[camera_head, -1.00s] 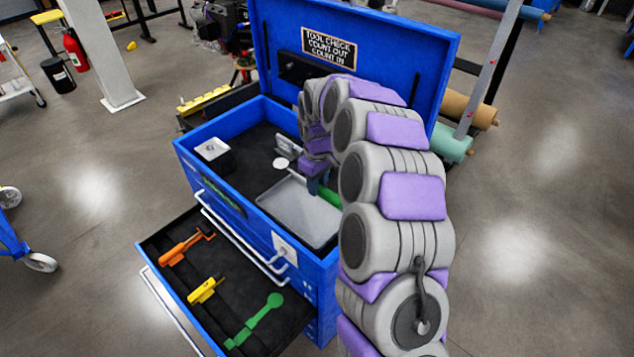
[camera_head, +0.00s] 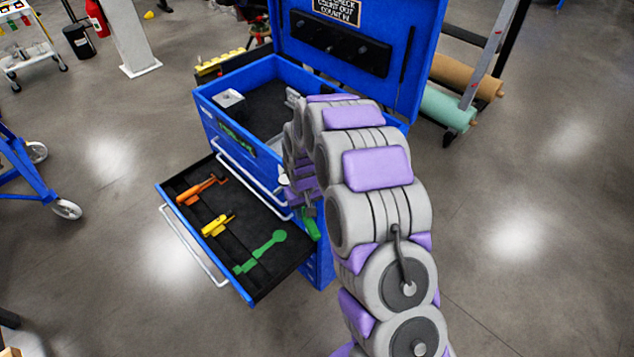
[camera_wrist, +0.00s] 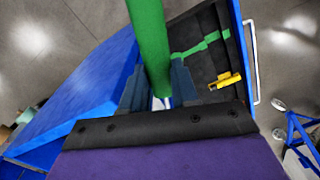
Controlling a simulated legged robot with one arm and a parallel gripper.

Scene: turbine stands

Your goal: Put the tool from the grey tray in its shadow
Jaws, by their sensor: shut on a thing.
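My gripper (camera_head: 308,208) is shut on a green tool (camera_head: 311,226), held near the front right of the blue chest, right of the open drawer. The grey tray is mostly hidden behind my arm.
An orange tool (camera_head: 200,190) and a yellow tool (camera_head: 217,223) lie in the drawer left of the green shadow. The blue chest (camera_head: 240,82) has its lid raised behind. A silver handle (camera_head: 190,245) runs along the drawer front. The floor in front is clear.

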